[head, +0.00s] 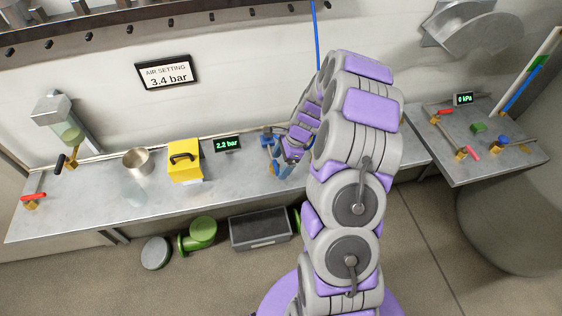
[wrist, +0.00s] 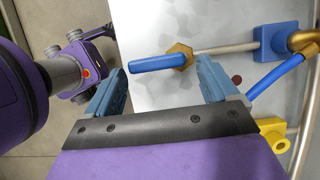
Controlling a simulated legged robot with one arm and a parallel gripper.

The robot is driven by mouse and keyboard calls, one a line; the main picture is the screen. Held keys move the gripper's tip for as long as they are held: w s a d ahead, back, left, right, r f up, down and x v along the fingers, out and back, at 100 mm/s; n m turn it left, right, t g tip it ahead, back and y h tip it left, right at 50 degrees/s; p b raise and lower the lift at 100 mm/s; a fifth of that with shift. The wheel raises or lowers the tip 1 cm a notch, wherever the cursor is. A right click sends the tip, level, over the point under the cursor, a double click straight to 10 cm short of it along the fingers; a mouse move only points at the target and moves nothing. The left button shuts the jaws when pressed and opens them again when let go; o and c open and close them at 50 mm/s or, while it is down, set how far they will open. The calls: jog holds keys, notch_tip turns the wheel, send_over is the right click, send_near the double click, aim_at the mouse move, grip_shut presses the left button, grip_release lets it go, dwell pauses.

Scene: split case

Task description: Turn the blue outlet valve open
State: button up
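In the wrist view, a blue valve handle (wrist: 160,63) sticks out sideways from a brass hex nut (wrist: 180,54) on a metal pipe that runs to a blue block (wrist: 275,42). My gripper (wrist: 161,68) is open. Its two blue-grey fingers lie to either side of the handle, the right one close to the nut. I see no clear contact; height above the handle cannot be told. In the head view, my gripper (head: 283,158) is over the counter, and my arm hides much of the blue fitting there.
On the counter (head: 100,218) stand a yellow box (head: 184,160), a metal bowl (head: 137,163) and a display (head: 228,144) reading 2.2 bar. A wall sign (head: 167,73) reads 3.4 bar. The right table (head: 470,170) holds red, pink and blue handles and a 0 kPa display (head: 463,99).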

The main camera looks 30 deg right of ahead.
jog(key=shift+a+r, duration=0.1)
jog(key=shift+a, duration=0.5)
jog(key=c, duration=0.9)
jog(key=shift+o, duration=0.2)
jog(key=shift+d, duration=0.1)
